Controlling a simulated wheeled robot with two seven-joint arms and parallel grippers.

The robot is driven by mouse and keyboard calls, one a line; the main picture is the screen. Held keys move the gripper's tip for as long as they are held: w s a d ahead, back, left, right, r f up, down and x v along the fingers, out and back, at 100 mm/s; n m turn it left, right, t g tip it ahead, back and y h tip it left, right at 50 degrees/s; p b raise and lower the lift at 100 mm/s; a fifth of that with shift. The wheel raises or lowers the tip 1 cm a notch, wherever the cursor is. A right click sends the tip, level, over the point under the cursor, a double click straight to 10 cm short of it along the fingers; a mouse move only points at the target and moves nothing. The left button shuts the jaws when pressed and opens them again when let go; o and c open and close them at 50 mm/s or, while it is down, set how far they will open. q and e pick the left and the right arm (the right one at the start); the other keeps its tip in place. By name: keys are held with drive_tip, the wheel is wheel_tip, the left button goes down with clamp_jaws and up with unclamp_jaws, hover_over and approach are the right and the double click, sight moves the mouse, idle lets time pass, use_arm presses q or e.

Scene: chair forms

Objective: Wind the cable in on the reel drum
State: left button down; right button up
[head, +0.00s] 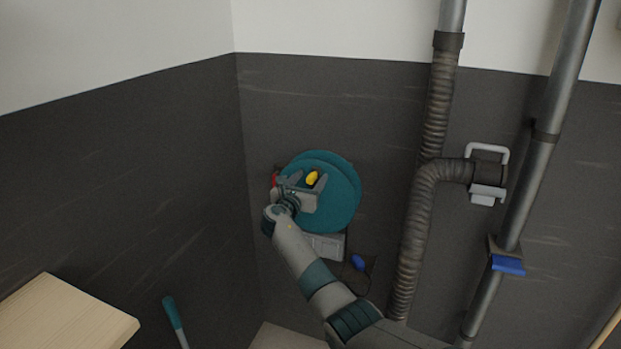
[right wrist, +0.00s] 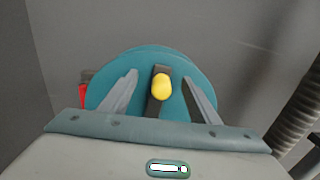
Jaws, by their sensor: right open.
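The teal reel drum (head: 343,190) is mounted on the dark wall, and it fills the middle of the right wrist view (right wrist: 137,67). A yellow knob (head: 312,178) sits on a dark crank arm (right wrist: 154,104) at the drum's face. My right gripper (head: 304,184) is in front of the drum. In the right wrist view its open fingers (right wrist: 160,92) stand on either side of the yellow knob (right wrist: 162,87), with a gap on both sides. A dark cable (head: 369,272) with a blue end piece (head: 358,262) hangs below the drum. My left gripper is out of view.
A grey box (head: 327,246) sits under the drum. Ribbed pipes (head: 415,225) run down the wall to the right, with a grey bracket (head: 487,193). A wooden surface (head: 65,318) and a teal handle (head: 172,312) are at lower left.

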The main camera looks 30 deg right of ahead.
drive_tip(key=p+v, duration=0.4)
drive_tip(key=v, duration=0.1)
drive_tip(key=shift+r, duration=0.2)
drive_tip(key=p+v, duration=0.3)
drive_tip(key=v, duration=0.1)
drive_tip(key=shift+s+a+f, duration=0.15)
drive_tip(key=shift+s+a, duration=0.05)
drive_tip(key=shift+s, duration=0.05)
drive_tip(key=shift+f, duration=0.1)
